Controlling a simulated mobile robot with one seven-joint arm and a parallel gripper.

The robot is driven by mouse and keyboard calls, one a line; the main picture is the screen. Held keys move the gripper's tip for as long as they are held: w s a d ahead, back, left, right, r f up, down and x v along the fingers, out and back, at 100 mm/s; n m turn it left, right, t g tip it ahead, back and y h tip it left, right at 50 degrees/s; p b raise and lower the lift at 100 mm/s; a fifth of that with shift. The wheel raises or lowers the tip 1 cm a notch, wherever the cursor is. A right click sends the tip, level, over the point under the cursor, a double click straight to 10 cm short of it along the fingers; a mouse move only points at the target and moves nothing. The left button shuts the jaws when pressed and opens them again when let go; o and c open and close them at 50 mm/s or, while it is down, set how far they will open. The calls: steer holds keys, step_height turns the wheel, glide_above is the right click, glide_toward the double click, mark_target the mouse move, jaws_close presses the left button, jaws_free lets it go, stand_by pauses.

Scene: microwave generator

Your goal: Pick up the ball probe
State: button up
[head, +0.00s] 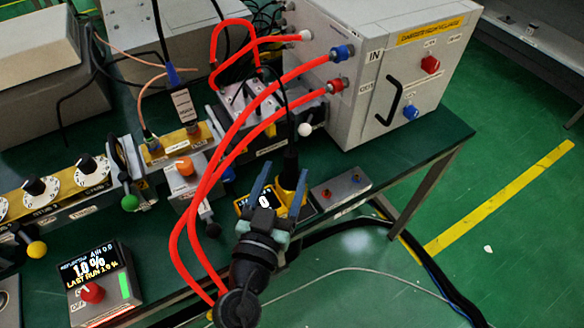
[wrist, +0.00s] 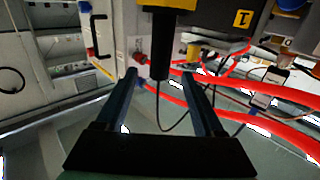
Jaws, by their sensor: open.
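The black handle of what looks like the ball probe (head: 290,161) stands upright near the table's front edge, with a thin black cable rising from its top. Its ball end is not clearly visible. A yellow-cased meter (head: 243,206) with a lit display is beside its lower end, partly hidden by my gripper. My gripper (head: 284,170) is open, its fingers pointing toward the handle. In the wrist view, the black handle (wrist: 160,45) appears between the two fingertips of my gripper (wrist: 160,74), with gaps on both sides. I cannot tell how far it reaches between them.
Thick red hoses (head: 211,165) loop left of my gripper to the grey generator cabinet (head: 352,110). A grey switch box (head: 341,187) is close on the right. A white ball-shaped knob (head: 305,130) is just behind the handle. The green floor (head: 490,165) at right is mostly open.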

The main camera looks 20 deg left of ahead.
steer(key=shift+w+a+f+p, duration=0.15)
steer(key=shift+w+p, duration=0.1)
steer(key=shift+w, duration=1.1)
steer(key=shift+w+a+p, duration=0.2)
steer(key=shift+w+p, duration=0.1)
steer(key=shift+w, duration=1.05)
steer(key=shift+w+a+f+p, duration=0.15)
steer(key=shift+w+p, duration=0.1)
steer(key=shift+w, duration=1.1)
jaws_close()
steer(key=shift+r, duration=0.1)
